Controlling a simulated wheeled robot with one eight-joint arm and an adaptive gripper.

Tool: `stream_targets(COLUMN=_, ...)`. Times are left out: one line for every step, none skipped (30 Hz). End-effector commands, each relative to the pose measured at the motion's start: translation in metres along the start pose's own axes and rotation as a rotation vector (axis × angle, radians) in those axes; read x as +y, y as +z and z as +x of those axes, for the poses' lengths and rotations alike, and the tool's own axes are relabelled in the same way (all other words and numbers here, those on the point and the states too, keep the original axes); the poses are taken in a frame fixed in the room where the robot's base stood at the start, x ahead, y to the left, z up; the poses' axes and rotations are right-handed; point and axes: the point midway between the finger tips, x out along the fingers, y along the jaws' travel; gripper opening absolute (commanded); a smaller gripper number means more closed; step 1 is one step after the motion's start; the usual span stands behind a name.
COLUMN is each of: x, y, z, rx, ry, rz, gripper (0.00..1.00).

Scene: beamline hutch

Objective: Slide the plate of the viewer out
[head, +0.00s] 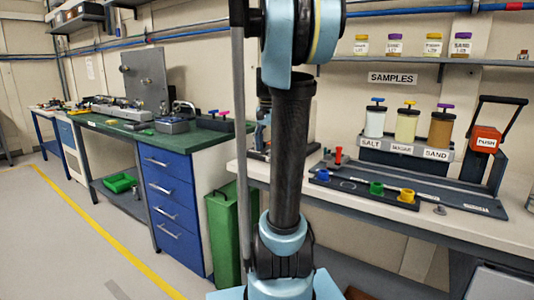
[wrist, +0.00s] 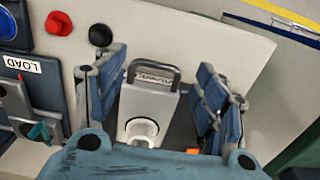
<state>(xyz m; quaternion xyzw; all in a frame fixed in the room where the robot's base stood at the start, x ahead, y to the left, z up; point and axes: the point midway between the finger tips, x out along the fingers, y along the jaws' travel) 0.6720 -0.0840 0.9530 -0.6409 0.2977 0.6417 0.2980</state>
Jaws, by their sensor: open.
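In the wrist view, a light grey piece (wrist: 168,106) with a dark bar handle (wrist: 153,68) across its far end and a round white ring (wrist: 142,130) near its near end appears to be the viewer's plate. A small label under the handle is too blurred to read. My gripper (wrist: 160,92) is open, with one blue-grey finger left of this piece and one right of it. I cannot tell whether the fingers touch it. My gripper's palm hides the near side. In the head view, my arm covers this area and I cannot make out the gripper or plate.
In the wrist view, a red knob (wrist: 58,23), a black knob (wrist: 100,35) and a LOAD label (wrist: 22,63) lie left. In the head view, a white bench (head: 350,208) carries sample jars (head: 407,123) and a red PUSH block (head: 486,139). A green bin (head: 222,235) stands on the floor.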

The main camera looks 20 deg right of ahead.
Motion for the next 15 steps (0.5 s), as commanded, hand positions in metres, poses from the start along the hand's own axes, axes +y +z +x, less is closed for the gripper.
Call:
stream_targets(x=0.0, y=0.0, z=-0.009, rx=0.0, ry=0.0, rz=0.0, gripper=0.65)
stream_targets(x=0.0, y=0.0, z=-0.014, rx=0.0, ry=0.0, rz=0.0, gripper=0.65)
stream_targets(x=0.0, y=0.0, z=-0.022, rx=0.0, ry=0.0, rz=0.0, gripper=0.65)
stream_targets(x=0.0, y=0.0, z=-0.027, rx=0.0, ry=0.0, rz=0.0, gripper=0.65)
stream_targets(x=0.0, y=0.0, z=-0.033, rx=0.0, ry=0.0, rz=0.0, gripper=0.65)
stream_targets(x=0.0, y=0.001, z=-0.04, rx=-0.001, ry=0.0, rz=0.0, gripper=0.65)
stream_targets(x=0.0, y=0.0, z=-0.046, rx=-0.001, ry=0.0, rz=-0.001, gripper=0.65)
stream_targets(x=-0.001, y=0.0, z=-0.051, rx=-0.001, ry=0.0, rz=-0.001, gripper=0.65)
stream_targets(x=-0.001, y=0.0, z=-0.058, rx=-0.001, ry=0.0, rz=-0.001, gripper=0.65)
stream_targets(x=-0.001, y=0.0, z=-0.063, rx=-0.001, ry=0.0, rz=-0.001, gripper=0.65)
stream_targets(x=-0.001, y=0.0, z=-0.068, rx=-0.001, ry=0.0, rz=-0.001, gripper=0.65)
stream_targets(x=-0.001, y=0.0, z=-0.073, rx=-0.001, ry=0.0, rz=-0.001, gripper=0.65)
stream_targets(x=-0.001, y=0.0, z=-0.077, rx=-0.001, ry=0.0, rz=-0.001, gripper=0.65)
stream_targets(x=-0.001, y=0.0, z=-0.081, rx=-0.001, ry=0.0, rz=-0.001, gripper=0.65)
stream_targets(x=-0.001, y=0.0, z=-0.085, rx=-0.001, ry=0.0, rz=-0.001, gripper=0.65)
